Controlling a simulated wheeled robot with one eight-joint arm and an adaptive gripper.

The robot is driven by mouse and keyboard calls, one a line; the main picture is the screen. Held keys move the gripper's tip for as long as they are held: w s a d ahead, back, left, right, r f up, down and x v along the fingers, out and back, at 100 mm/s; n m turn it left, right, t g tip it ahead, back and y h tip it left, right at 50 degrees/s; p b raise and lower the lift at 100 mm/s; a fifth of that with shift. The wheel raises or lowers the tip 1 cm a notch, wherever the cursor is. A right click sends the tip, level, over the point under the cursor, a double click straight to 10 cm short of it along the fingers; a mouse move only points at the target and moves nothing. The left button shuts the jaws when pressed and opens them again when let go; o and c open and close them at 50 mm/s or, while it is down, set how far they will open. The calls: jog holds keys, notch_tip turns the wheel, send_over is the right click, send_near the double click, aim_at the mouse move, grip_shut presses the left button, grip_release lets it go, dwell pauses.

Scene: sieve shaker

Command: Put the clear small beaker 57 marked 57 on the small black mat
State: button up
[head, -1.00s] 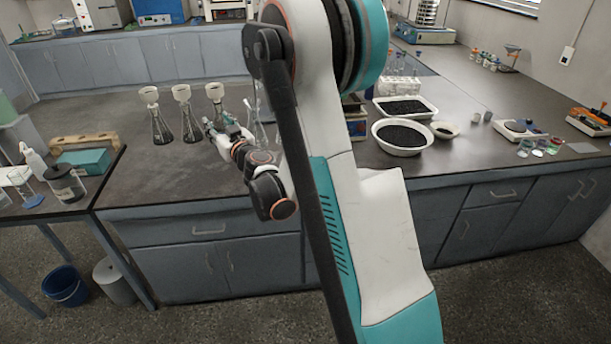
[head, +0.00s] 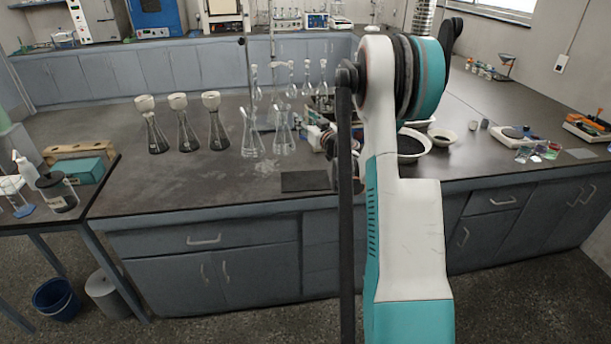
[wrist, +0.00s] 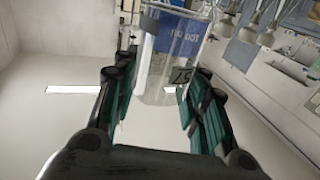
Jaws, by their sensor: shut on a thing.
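My gripper (wrist: 158,92) shows in the wrist view with its teal-padded fingers on either side of the clear small beaker (wrist: 160,84). It is shut on this beaker, whose dark 57 mark (wrist: 181,75) shows turned in the picture, by the right finger. The small black mat (head: 305,181) lies flat near the front edge of the bench in the head view, with nothing on it. My arm passes just right of the mat and hides most of my gripper and the beaker in that view.
Two clear flasks (head: 252,138) stand behind the mat. Several flasks with funnels (head: 184,130) stand farther left. A white bowl of black grains (head: 411,146) is right of my arm.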

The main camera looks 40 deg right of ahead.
notch_tip(320, 180, down, 18)
jog(key=b, duration=0.6)
jog(key=shift+f, duration=0.25)
jog(key=shift+f, duration=0.1)
jog(key=o, duration=1.1)
jog(key=shift+a, duration=0.1)
